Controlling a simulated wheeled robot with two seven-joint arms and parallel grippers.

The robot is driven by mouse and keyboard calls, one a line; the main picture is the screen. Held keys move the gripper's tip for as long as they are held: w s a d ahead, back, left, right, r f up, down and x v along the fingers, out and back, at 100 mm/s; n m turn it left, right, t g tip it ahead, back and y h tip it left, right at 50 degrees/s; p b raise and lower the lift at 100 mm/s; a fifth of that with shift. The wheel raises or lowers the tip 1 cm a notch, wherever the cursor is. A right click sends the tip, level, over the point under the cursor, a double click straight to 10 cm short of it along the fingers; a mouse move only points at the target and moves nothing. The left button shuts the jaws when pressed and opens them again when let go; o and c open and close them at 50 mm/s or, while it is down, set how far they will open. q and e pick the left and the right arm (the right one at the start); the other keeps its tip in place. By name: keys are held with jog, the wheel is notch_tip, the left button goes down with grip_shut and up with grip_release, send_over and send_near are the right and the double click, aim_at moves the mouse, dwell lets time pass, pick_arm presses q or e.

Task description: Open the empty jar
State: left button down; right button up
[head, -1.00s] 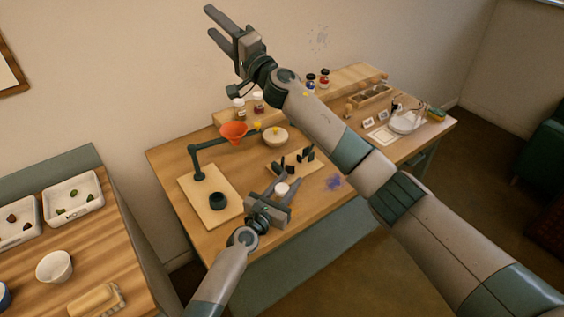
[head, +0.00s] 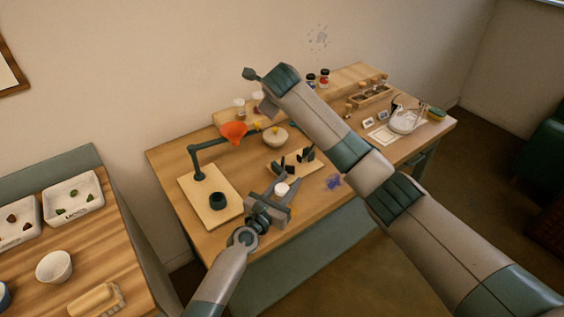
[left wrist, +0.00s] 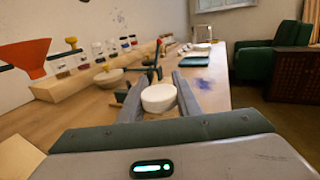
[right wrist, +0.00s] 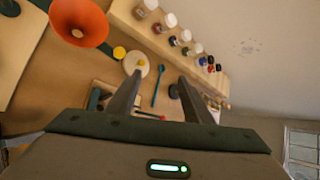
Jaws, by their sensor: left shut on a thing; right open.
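The jar shows as a round white lid (head: 281,188) near the table's front edge; the lid also shows in the left wrist view (left wrist: 159,97). Its body is mostly hidden, so I cannot see what is inside. My left gripper (head: 287,180) is shut around the jar from the front, one finger on each side, with the white top showing between them. My right gripper (right wrist: 160,77) is open and empty in the right wrist view, its fingers pointing over the table.
An orange funnel (head: 233,130) hangs on a stand at the left, near a dark small cup (head: 217,201) on a board. A lidded bowl (head: 275,138) stands behind the jar. Jars line the rear shelf (right wrist: 186,36).

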pick_arm(q)
jog(key=shift+f, duration=0.15)
pick_arm(e)
jog(key=s+f+g, duration=0.5)
jog(key=s+f, duration=0.1)
jog(key=s, duration=0.2)
jog(key=g, duration=0.5)
send_near(282, 188)
jog(key=shift+s+a+n+h, duration=0.15)
jog(key=shift+a+n+h, duration=0.1)
jog(key=shift+n+h, duration=0.05)
jog(key=shift+f, duration=4)
